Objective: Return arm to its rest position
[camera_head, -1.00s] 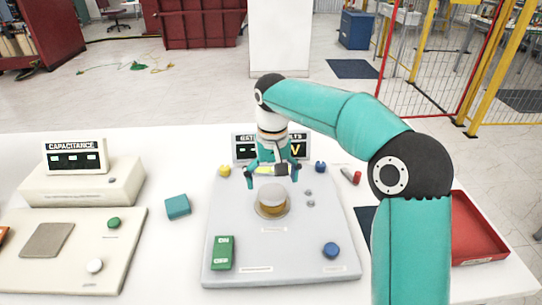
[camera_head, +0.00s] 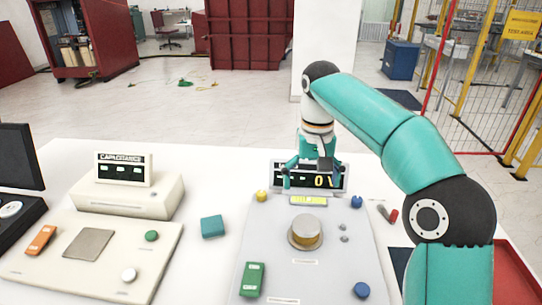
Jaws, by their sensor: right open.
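My right gripper (camera_head: 312,186) points down, open and empty, in front of the dark display of the grey test panel (camera_head: 350,255). The gripper and the arm's wrist cover part of that display. My left gripper does not show.
The capacitance meter (camera_head: 125,185) stands at left, with an orange switch (camera_head: 41,240) on its base panel. A teal block (camera_head: 212,227) lies between the panels. A red tray (camera_head: 515,275) and a small red-tipped item (camera_head: 390,214) are at right. Open floor lies behind the table.

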